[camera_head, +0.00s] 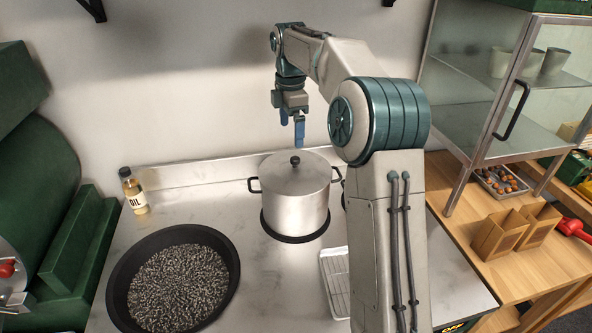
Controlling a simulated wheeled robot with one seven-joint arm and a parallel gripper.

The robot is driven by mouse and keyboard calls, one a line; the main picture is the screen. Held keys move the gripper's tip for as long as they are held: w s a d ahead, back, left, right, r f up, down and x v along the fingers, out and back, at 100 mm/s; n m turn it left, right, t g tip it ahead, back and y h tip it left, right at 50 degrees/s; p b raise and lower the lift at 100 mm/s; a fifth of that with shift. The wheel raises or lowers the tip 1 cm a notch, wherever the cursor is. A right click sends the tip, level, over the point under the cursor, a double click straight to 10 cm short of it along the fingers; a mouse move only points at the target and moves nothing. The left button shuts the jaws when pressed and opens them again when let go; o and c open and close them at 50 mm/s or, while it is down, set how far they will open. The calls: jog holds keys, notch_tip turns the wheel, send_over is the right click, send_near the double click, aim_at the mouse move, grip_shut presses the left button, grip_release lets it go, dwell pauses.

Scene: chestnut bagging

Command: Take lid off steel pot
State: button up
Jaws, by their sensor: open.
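The steel pot (293,211) stands upright on a dark round base on the counter, in the middle of the head view. Its two dark side handles stick out left and right. The lid (285,177) sits on the pot and has a black knob (295,160) at its centre. My gripper (292,137) points down above the lid with its blue fingers near the knob. A small gap shows between the fingertips and the knob. The gripper is open and empty. My arm hides part of the counter to the right of the pot.
A dark pan (118,290) full of small dark grains stands at the front left. An oil bottle (134,192) is at the back left. A glass cabinet (470,130) and paper bags (499,233) are on the right.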

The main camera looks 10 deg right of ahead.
send_over(295, 158)
jog(key=f, duration=0.5)
jog(key=shift+a, duration=0.4)
jog(key=shift+d+f+p, duration=0.2)
jog(key=shift+f+p, duration=0.15)
jog(key=shift+f, duration=1)
jog(key=shift+d+f+p, duration=0.2)
jog(key=shift+f+p, duration=0.15)
jog(key=shift+f, duration=0.95)
grip_shut()
